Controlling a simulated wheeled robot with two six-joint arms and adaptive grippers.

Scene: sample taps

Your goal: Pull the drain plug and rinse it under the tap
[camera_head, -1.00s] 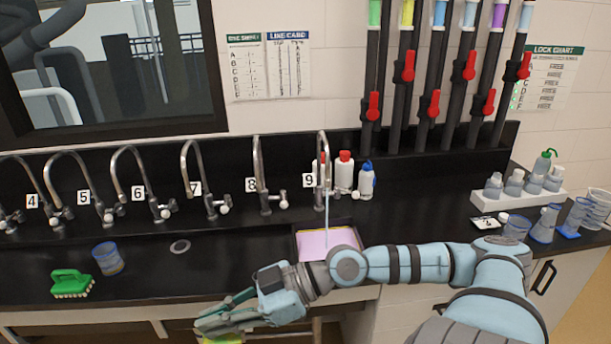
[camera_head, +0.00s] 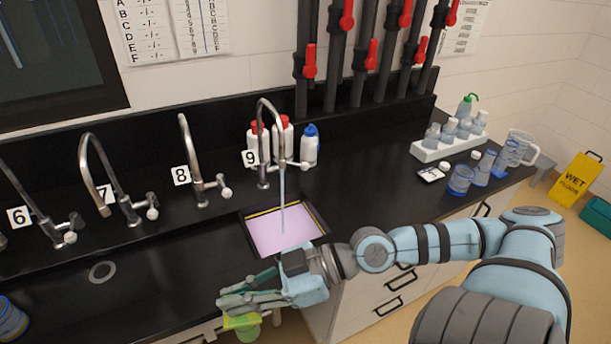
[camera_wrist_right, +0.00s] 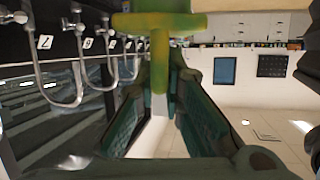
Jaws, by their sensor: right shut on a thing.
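My right gripper (camera_head: 228,304) is shut on the yellow-green drain plug (camera_head: 242,324), which hangs below the fingers in front of the counter edge. In the right wrist view the plug (camera_wrist_right: 160,48) shows as a T shape between the fingers (camera_wrist_right: 158,120). Tap 9 (camera_head: 262,140) is running; its thin stream (camera_head: 282,195) falls into the sink (camera_head: 322,222), which holds pinkish-violet liquid (camera_head: 280,232). The plug is apart from the stream, to its front left. The drain hole is hidden. My left gripper is not in view.
Taps 8 (camera_head: 190,150), 7 (camera_head: 95,160) and 6 (camera_head: 65,230) stand left of tap 9. White bottles (camera_head: 254,147) stand behind it. A bottle rack (camera_head: 425,152) and beakers (camera_head: 460,180) are at the right. The black counter (camera_head: 180,265) left of the sink is mostly clear.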

